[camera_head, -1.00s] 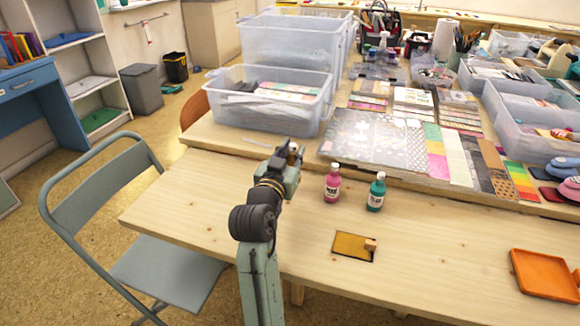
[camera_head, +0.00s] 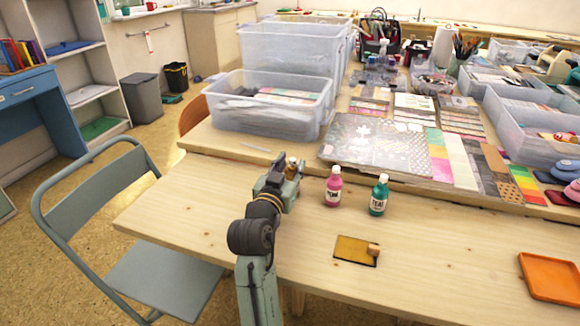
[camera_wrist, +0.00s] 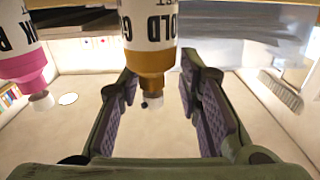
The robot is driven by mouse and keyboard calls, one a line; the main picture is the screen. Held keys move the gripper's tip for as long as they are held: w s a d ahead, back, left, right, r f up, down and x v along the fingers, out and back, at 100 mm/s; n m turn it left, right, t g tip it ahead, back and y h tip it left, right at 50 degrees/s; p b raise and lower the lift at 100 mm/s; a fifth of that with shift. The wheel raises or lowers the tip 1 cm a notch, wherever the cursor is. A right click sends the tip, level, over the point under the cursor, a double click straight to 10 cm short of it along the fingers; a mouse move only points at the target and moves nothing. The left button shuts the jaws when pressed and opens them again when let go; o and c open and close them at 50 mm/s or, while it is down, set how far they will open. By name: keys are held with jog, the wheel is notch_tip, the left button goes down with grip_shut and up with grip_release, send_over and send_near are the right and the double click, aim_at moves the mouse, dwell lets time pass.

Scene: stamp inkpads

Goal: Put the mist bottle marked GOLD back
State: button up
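The mist bottle marked GOLD (camera_wrist: 148,62) has a gold-coloured body and a white label with dark lettering. In the wrist view it shows cap-down, just ahead of and between the finger ends. In the head view only its upper part (camera_head: 292,163) shows behind my gripper (camera_head: 284,172). My gripper (camera_wrist: 160,82) is open, with a gap beside the bottle at the right finger. A pink bottle (camera_head: 333,188) and a teal bottle (camera_head: 378,196) stand upright to its right. The pink one also shows at the wrist view's left edge (camera_wrist: 25,65). The gold bottle's base is hidden.
A yellow pad (camera_head: 350,250) with a small wooden block (camera_head: 374,249) lies on the near table. An orange tray (camera_head: 550,276) is at the right. Clear bins (camera_head: 268,120) and patterned sheets (camera_head: 385,147) fill the table behind. A folding chair (camera_head: 165,280) stands at the left.

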jog(key=shift+o, duration=1)
jog(key=shift+s+r, duration=0.1)
jog(key=shift+r, duration=0.05)
jog(key=b+v, duration=0.2)
jog(key=v, duration=1)
jog(key=shift+a, duration=0.15)
